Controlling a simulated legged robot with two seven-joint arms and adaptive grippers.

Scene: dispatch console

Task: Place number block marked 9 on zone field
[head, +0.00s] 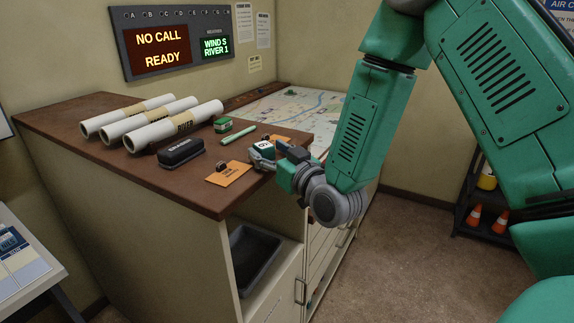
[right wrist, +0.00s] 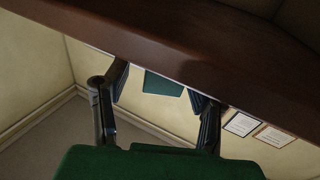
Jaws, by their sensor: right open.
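A small green block with a white top bearing a dark digit (head: 264,146) stands near the front right edge of the wooden counter. The digit is too small to read surely as 9. My right gripper (head: 268,156) is beside the block at the counter's edge, its fingers partly hiding it. In the right wrist view the right gripper's two fingers (right wrist: 160,95) are spread apart, with a green face (right wrist: 163,84) seen between them, apparently the block. My left gripper is not in view. I cannot make out a field labelled zone.
Rolled maps (head: 172,124), a black case (head: 181,153), a green item (head: 222,125), a green marker (head: 238,135) and an orange card (head: 229,173) lie on the counter (head: 120,160). A map (head: 300,104) lies behind. A panel with blue pieces (head: 18,262) is at lower left.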

